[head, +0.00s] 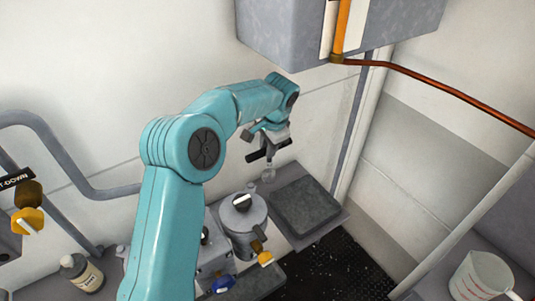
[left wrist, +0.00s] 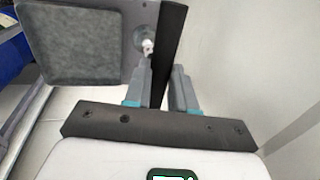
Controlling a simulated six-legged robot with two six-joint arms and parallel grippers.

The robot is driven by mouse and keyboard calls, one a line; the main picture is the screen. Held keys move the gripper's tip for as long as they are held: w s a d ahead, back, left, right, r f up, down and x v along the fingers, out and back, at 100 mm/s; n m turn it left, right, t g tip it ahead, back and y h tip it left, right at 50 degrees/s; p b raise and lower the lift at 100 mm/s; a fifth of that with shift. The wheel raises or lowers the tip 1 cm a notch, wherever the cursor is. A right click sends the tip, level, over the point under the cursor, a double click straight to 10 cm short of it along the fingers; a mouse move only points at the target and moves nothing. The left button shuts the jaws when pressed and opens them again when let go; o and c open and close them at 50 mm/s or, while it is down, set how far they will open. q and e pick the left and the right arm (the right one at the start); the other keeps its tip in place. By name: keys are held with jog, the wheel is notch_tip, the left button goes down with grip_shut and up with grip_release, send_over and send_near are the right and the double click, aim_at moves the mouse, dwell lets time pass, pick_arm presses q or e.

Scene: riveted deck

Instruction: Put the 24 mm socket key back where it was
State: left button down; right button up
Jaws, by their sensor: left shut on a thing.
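My left gripper (head: 268,148) is high beside the back wall. It is shut on a black bar, which looks like the handle of the socket key (head: 283,145). A short pale metal end (head: 268,174) hangs below the bar, above the back edge of the bench. In the left wrist view, the black bar (left wrist: 174,30) runs between the two fingers (left wrist: 160,90), and a round metal piece (left wrist: 146,42) shows beside it. The size marking cannot be read. My right gripper is not in view.
A grey textured pad (head: 305,207) lies on the bench, right of a grey valve-like housing (head: 242,215) with a knob. Yellow and blue knobs sit in front. A grey box (head: 290,30) hangs above.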

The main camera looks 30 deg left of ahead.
aim_at(267, 174)
pick_arm(q)
jog(key=shift+f, duration=0.3)
jog(key=x, duration=0.2)
jog(key=p+x, duration=0.1)
jog(key=shift+s+d+f, duration=0.2)
jog(key=shift+f, duration=0.15)
jog(key=shift+w+a+f+p, duration=0.1)
jog(key=shift+a+f+p, duration=0.1)
jog(key=shift+p, duration=0.1)
jog(key=shift+f+b, duration=0.25)
jog(key=shift+b, duration=0.05)
jog(key=c, duration=0.9)
grip_release()
jog(key=shift+d, duration=0.1)
jog(key=shift+c, duration=0.2)
jog(key=shift+r, duration=0.15)
jog(key=v, duration=0.7)
jog(key=shift+r+b, duration=0.25)
jog(key=shift+b, duration=0.15)
jog(key=shift+d, duration=0.1)
